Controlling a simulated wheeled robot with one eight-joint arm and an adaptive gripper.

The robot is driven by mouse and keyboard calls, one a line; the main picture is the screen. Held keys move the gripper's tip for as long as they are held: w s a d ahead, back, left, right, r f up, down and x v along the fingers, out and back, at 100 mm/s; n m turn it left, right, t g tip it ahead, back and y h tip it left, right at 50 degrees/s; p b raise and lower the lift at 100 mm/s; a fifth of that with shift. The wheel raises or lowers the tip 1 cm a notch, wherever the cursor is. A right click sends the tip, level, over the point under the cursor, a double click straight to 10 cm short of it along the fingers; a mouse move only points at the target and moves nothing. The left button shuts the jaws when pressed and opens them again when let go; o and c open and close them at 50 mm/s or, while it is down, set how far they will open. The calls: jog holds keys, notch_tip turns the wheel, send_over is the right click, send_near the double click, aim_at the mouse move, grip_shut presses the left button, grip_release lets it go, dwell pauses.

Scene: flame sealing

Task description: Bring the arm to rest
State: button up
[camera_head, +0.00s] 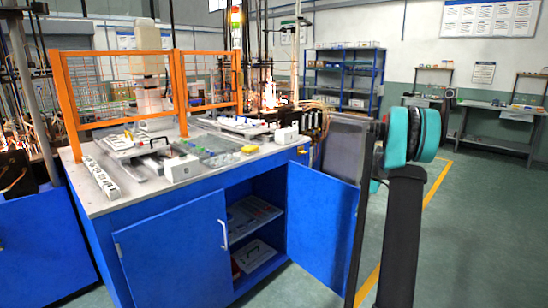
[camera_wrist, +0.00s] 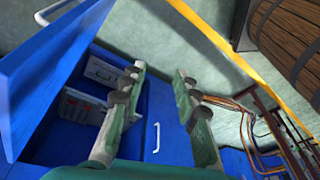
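My gripper (camera_wrist: 160,74) shows in the wrist view with its two fingers spread apart and nothing between the tips. A blue cabinet door with a white handle (camera_wrist: 156,137) shows beyond the gap between the fingers; the fingers do not appear to hold it. In the head view my arm (camera_head: 405,210) stands at the right, with a teal joint at its top. I cannot make out the gripper in the head view.
The blue workbench (camera_head: 172,250) has its left door shut and its right door (camera_head: 322,222) open, near my arm. Boxes lie on its inner shelves. Orange mesh guards (camera_head: 100,88) and equipment stand on top. Green floor (camera_head: 480,230) at the right is clear.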

jog(key=s+a+r+m+t+h, duration=0.1)
jog(key=s+a+r+m, duration=0.1)
jog(key=s+a+m, duration=0.5)
jog(key=s+a+r+t+h, duration=0.15)
jog(key=s+a, duration=0.45)
jog(key=s, duration=0.6)
jog(key=s+a+f+m, duration=0.2)
jog(key=s+f+m, duration=0.1)
jog(key=s, duration=0.6)
jog(key=s+a+f+m+t, duration=0.1)
jog(key=s+a+f+m, duration=0.1)
jog(key=s, duration=0.8)
jog(key=shift+s+a+f+m, duration=0.3)
jog(key=shift+f+m, duration=0.25)
jog(key=shift+m, duration=0.45)
